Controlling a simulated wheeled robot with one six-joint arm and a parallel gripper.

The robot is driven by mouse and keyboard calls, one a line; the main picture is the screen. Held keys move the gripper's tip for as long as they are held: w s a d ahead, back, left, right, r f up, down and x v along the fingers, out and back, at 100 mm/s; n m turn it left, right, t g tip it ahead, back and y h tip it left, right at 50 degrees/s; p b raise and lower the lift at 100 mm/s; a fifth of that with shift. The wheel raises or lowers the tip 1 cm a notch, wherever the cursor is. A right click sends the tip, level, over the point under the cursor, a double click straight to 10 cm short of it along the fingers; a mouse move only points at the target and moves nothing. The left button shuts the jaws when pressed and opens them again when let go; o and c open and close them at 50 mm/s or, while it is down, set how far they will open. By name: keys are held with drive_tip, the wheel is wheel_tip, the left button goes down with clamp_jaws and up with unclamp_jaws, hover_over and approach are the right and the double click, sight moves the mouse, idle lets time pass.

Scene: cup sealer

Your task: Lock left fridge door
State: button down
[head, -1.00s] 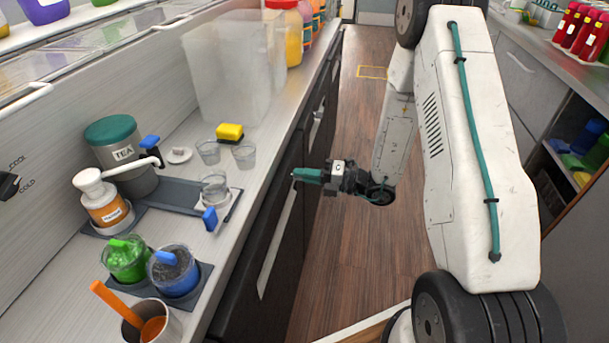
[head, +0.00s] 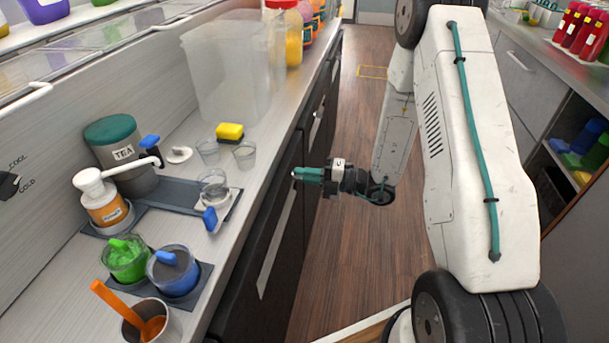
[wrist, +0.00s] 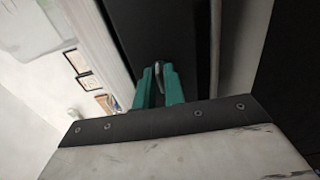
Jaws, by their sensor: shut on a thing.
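The dark fridge front (head: 250,255) is under the counter on the left, with a long pale vertical handle (head: 278,243). The door looks closed. My gripper (head: 296,174), with teal fingers, is at the top of this front, just below the counter edge and above the handle. In the wrist view my gripper (wrist: 159,68) is shut on a small light metal piece (wrist: 158,73) against the dark front. Whether that piece is a key or part of the lock cannot be told, and the fingers hide most of it.
The wooden floor aisle (head: 340,240) is clear. A shelf (head: 575,180) stands at the right.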

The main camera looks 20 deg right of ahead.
drive_tip(key=c, duration=1.6)
unclamp_jaws()
drive_tip(key=v, duration=0.7)
drive_tip(key=shift+s+d, duration=0.25)
drive_tip(key=shift+d, duration=0.1)
drive_tip(key=shift+n, duration=0.3)
